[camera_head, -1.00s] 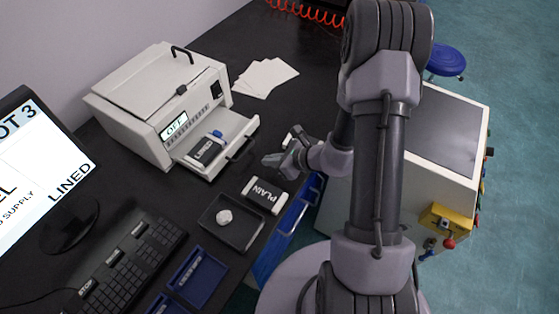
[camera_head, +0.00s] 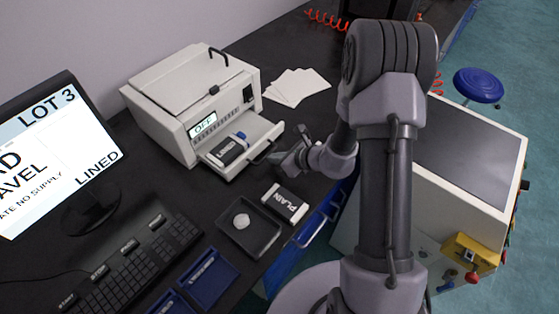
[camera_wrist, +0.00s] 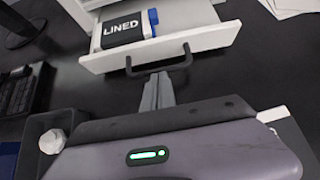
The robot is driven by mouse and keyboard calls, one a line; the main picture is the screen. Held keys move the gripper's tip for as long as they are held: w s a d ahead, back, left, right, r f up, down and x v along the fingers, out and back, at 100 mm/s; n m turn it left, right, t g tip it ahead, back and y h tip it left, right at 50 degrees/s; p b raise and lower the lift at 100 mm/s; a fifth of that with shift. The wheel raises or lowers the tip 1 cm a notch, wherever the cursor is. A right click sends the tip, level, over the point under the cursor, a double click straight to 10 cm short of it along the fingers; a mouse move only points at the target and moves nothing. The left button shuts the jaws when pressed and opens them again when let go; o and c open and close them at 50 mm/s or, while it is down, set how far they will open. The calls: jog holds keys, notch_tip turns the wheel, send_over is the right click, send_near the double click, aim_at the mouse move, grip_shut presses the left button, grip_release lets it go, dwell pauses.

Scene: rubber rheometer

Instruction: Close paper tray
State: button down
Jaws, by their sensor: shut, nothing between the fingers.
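The paper tray (camera_head: 268,133) is a white drawer pulled out of the front of a white printer-like machine (camera_head: 190,90). A box marked LINED (camera_head: 230,150) with a blue part lies in it. In the wrist view the tray front (camera_wrist: 215,38) carries a dark bar handle (camera_wrist: 158,68). My gripper (camera_head: 280,158) is shut and empty, just in front of the tray. In the wrist view its fingertips (camera_wrist: 157,80) are at the handle's middle; I cannot tell whether they touch it.
A box marked PLAIN (camera_head: 284,203) and a black dish (camera_head: 250,228) with a pale lump stand in front of the machine. Loose white sheets (camera_head: 297,87) lie to its right. A keyboard (camera_head: 130,262) and monitor (camera_head: 50,160) are at the left.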

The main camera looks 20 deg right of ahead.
aim_at(242, 136)
jog(key=w+a, duration=0.2)
jog(key=w, duration=0.1)
jog(key=w+a, duration=0.3)
jog(key=w, duration=0.1)
jog(key=w+a, duration=0.3)
jog(key=shift+w, duration=0.4)
jog(key=shift+w+a, duration=0.1)
jog(key=shift+w, duration=0.15)
jog(key=shift+r, duration=0.1)
